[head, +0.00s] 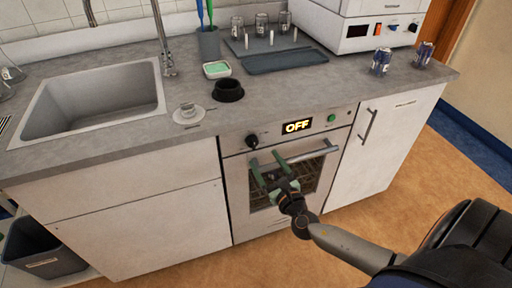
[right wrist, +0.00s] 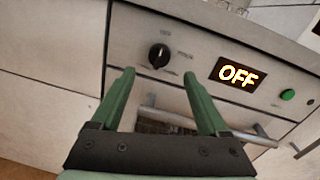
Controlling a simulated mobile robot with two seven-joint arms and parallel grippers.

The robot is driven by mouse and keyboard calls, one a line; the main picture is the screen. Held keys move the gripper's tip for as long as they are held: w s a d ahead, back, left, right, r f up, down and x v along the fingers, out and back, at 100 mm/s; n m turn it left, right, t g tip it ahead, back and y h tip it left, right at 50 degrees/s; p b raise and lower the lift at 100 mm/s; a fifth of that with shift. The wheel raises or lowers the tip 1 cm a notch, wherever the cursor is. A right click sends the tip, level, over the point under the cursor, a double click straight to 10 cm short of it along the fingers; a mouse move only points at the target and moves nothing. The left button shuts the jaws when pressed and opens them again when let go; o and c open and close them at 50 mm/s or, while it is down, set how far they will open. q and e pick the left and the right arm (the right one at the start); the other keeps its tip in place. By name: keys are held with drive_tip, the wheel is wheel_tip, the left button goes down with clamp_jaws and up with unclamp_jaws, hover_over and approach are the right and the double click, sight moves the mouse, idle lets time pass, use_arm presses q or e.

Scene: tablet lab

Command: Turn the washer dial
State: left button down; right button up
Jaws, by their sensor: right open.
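The washer dial (head: 252,141) is a round black knob on the left of the washer's front panel. It also shows in the right wrist view (right wrist: 159,56), its pale mark pointing roughly up. A lit display (head: 297,126) to its right reads OFF. The washer (head: 240,190) has a glass door with a bar handle (head: 318,153). My right gripper (head: 264,161), with green fingers, is open and empty in front of the door, just below the dial. In the right wrist view the dial appears beyond and between the fingertips (right wrist: 156,80), apart from them. My left gripper is not in view.
A green button (head: 331,118) sits right of the display. The counter (head: 300,92) above holds a black round holder (head: 228,90), a small white dish (head: 187,114) and glass vials (head: 381,61). A sink (head: 90,95) is at left. The floor in front is clear.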

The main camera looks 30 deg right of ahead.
sight(253, 143)
drive_tip(key=w, duration=0.4)
drive_tip(key=w+d, duration=0.1)
drive_tip(key=w, duration=0.2)
clamp_jaws()
idle(0.6)
